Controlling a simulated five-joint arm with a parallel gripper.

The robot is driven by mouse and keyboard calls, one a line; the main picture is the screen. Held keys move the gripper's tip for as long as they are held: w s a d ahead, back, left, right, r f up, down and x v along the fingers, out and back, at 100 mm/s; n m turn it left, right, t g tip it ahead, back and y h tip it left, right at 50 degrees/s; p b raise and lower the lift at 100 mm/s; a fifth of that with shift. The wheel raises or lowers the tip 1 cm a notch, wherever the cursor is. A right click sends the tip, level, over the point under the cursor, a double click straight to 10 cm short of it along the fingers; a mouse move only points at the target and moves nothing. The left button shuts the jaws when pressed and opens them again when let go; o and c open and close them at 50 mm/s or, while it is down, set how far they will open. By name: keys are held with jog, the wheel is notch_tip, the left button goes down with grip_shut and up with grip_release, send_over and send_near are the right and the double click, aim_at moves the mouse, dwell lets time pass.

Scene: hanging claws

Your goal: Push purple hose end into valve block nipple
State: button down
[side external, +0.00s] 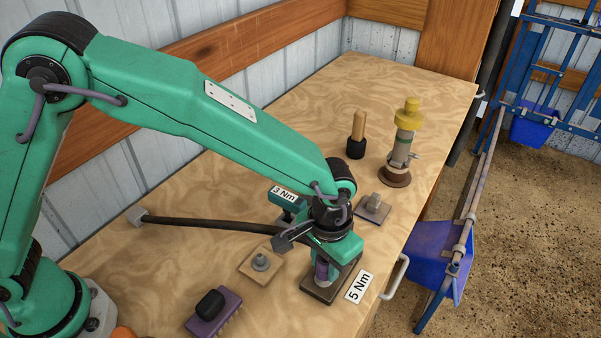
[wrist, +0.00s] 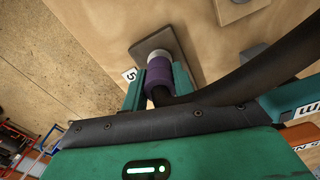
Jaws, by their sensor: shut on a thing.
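My gripper (side external: 325,262) points down over a dark square valve block (side external: 346,272) near the table's right edge. It is shut on the purple hose end (side external: 321,270). In the wrist view, the gripper's teal fingers (wrist: 159,82) flank the purple hose end (wrist: 159,86), which sits over a pale nipple (wrist: 158,59) on the brown block plate (wrist: 146,45). The purple end meets the nipple, and part of the nipple still shows. I cannot tell how deep it sits. The black hose (side external: 210,225) runs left across the table to a grey fitting (side external: 137,216).
A wooden plate with a grey fitting (side external: 261,263) and a purple block with a black knob (side external: 213,311) lie left. A small grey-topped plate (side external: 374,208), a wooden-handled tool (side external: 357,135) and a yellow-capped fitting (side external: 406,140) stand behind. The table's back is clear.

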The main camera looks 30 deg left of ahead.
jog(key=shift+f, duration=0.75)
jog(key=c, duration=1)
grip_release()
jog(key=shift+c, duration=0.2)
jog(key=shift+r, duration=0.1)
jog(key=shift+r, duration=3.8)
